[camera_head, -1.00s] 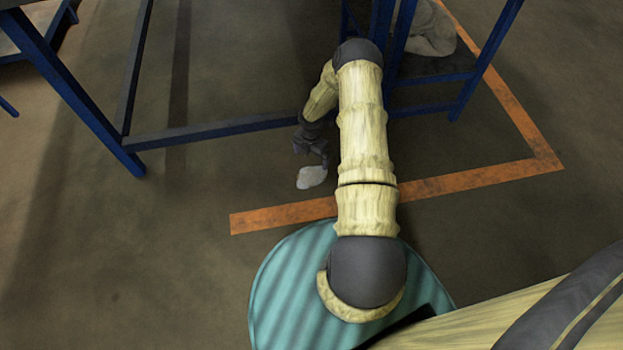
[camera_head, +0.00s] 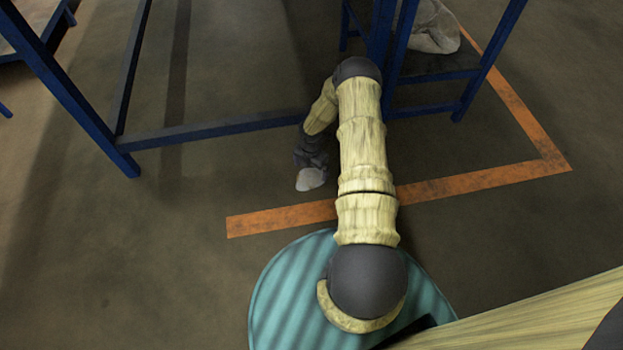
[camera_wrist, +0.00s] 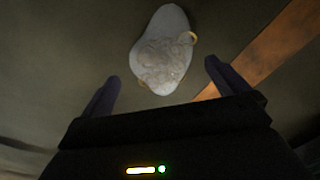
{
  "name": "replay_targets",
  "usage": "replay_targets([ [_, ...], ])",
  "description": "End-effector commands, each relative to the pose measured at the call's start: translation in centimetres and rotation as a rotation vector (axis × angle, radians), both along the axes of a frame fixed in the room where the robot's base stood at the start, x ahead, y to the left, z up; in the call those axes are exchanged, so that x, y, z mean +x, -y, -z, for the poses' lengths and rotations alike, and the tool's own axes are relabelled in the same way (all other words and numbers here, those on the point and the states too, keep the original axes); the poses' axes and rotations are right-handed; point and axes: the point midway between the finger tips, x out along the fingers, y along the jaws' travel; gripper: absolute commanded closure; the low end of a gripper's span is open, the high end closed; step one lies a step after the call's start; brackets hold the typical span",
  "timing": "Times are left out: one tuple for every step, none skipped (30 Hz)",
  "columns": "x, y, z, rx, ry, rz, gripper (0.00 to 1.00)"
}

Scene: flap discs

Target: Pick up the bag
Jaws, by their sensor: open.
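A small pale grey-white bag (camera_head: 311,180) lies on the floor beside the orange line. In the wrist view the bag (camera_wrist: 163,48) is an irregular pale shape with a lumpy middle and small tan bits at its edges. My gripper (camera_head: 312,162) is over the bag and hides its far part in the head view. In the wrist view my gripper (camera_wrist: 162,72) is open, with one dark finger on each side. The bag's near end lies between the fingertips and most of it lies beyond them. I see no contact.
A blue-framed table (camera_head: 210,130) stands behind the bag, with a low crossbar close to my arm. Blue legs and a grey sack (camera_head: 436,30) are at the upper right. The orange floor line (camera_head: 480,180) runs nearby. The floor at left is clear.

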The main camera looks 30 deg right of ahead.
Motion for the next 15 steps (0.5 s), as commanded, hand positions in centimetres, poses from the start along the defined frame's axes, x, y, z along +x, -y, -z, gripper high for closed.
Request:
replay_targets([
  [0.0,0.0,1.2,0.000,0.000,0.001,0.00],
  [0.0,0.0,1.5,0.000,0.000,0.001,0.00],
  [0.0,0.1,1.9,0.000,0.000,0.001,0.00],
  [0.0,0.1,2.2,0.000,0.000,0.001,0.00],
  [0.0,0.1,2.6,0.000,0.000,0.000,0.00],
  [0.0,0.1,3.0,0.000,0.000,0.000,0.00],
  [0.0,0.1,3.3,-0.001,0.000,0.000,0.00],
  [0.0,0.1,3.5,-0.001,0.000,0.000,0.00],
  [0.0,0.1,3.7,-0.001,0.000,0.000,0.00],
  [0.1,0.1,3.8,-0.001,0.000,0.000,0.00],
  [0.1,0.1,3.8,-0.001,0.002,0.000,0.00],
  [0.1,0.1,3.8,-0.001,0.002,0.000,0.00],
  [0.1,0.1,3.7,-0.001,0.002,0.000,0.00],
  [0.1,0.1,3.7,-0.001,0.002,0.000,0.00],
  [0.1,0.1,3.7,-0.001,0.002,0.000,0.00],
])
